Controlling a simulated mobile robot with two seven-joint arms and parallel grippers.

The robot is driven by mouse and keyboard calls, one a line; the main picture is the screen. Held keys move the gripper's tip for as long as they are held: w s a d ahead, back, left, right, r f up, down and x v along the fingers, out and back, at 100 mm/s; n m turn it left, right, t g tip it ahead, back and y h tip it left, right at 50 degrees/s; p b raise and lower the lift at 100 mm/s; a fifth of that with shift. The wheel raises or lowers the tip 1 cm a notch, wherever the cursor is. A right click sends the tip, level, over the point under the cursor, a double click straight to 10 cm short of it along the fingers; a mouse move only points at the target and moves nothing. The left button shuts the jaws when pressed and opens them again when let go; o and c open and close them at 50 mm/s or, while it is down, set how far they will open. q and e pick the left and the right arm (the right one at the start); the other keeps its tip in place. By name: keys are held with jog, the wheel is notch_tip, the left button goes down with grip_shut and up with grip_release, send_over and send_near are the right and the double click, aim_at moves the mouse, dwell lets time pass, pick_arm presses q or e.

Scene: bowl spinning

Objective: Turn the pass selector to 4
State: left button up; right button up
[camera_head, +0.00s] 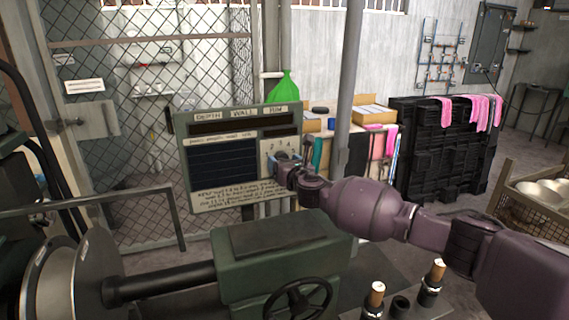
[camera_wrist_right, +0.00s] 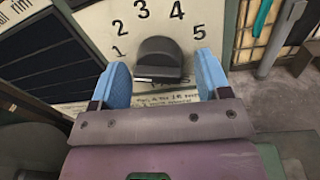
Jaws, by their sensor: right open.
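The pass selector is a dark rounded knob (camera_wrist_right: 158,58) on the pale dial plate (camera_wrist_right: 100,22) in the right wrist view. The numbers 1 to 5 run in an arc over it from left to right. A short white mark shows at the knob's lower left; I cannot tell which number it is set to. In the head view the dial plate (camera_head: 270,146) sits at the right of the green control panel (camera_head: 182,150), and my gripper hides the knob. My right gripper (camera_wrist_right: 163,76) is open, its blue fingertips on either side of the knob, contact unclear. My left gripper is out of view.
A green machine housing (camera_head: 285,240) with a handwheel (camera_head: 299,299) stands in front of the panel. A grey post (camera_head: 350,80) rises just behind the right arm. Black crates (camera_head: 440,150) with pink cloths stand at the back right. A basket of bowls (camera_head: 535,215) is at the right.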

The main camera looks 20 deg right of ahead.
jog(key=shift+c, duration=0.5)
jog(key=c, duration=0.8)
